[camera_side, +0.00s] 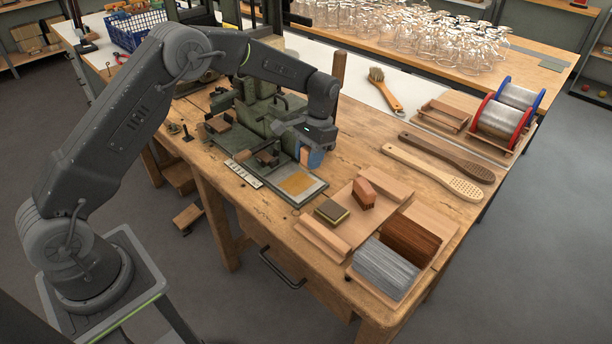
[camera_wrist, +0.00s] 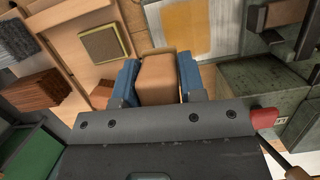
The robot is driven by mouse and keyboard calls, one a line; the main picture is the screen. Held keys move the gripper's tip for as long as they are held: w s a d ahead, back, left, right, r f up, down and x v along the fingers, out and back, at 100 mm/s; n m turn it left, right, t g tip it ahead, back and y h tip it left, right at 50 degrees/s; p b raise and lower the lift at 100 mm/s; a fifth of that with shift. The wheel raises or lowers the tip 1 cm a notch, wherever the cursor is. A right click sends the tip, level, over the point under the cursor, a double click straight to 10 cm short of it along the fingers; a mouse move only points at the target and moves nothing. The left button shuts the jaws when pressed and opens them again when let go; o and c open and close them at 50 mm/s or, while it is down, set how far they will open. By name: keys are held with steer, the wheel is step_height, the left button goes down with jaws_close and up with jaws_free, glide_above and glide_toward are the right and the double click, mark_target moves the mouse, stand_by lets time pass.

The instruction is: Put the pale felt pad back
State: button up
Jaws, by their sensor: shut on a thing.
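My gripper (camera_side: 311,158) has blue fingers and is shut on a tan block (camera_wrist: 158,78). In the side view the block (camera_side: 304,156) hangs between the fingers at the back right of a grey plate (camera_side: 312,192). I cannot tell whether this block is the pale felt pad. An ochre square (camera_side: 297,183) lies flat on the plate; it also shows at the top of the wrist view (camera_wrist: 187,28). A dark-topped pad with a yellow edge (camera_side: 331,212) lies on the wooden tray (camera_side: 322,239); the wrist view shows it upper left (camera_wrist: 102,44).
A reddish brush block (camera_side: 363,193) stands on the tray beside bundles of brown bristle (camera_side: 408,243) and grey bristle (camera_side: 385,268). A green machine (camera_side: 262,115) stands behind the plate. Long brush handles (camera_side: 432,172) lie at the right.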

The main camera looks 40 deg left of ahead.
steer(key=s+d+r, duration=0.2)
steer(key=s+d, duration=0.2)
steer(key=d, duration=0.2)
glide_above(352, 238)
steer(key=w, duration=0.1)
steer(key=shift+n, duration=0.4)
step_height(352, 238, down, 6)
steer(key=shift+w+a+f, duration=0.1)
steer(key=shift+f, duration=2.25)
steer(key=shift+f, duration=0.1)
steer(key=o, duration=0.9)
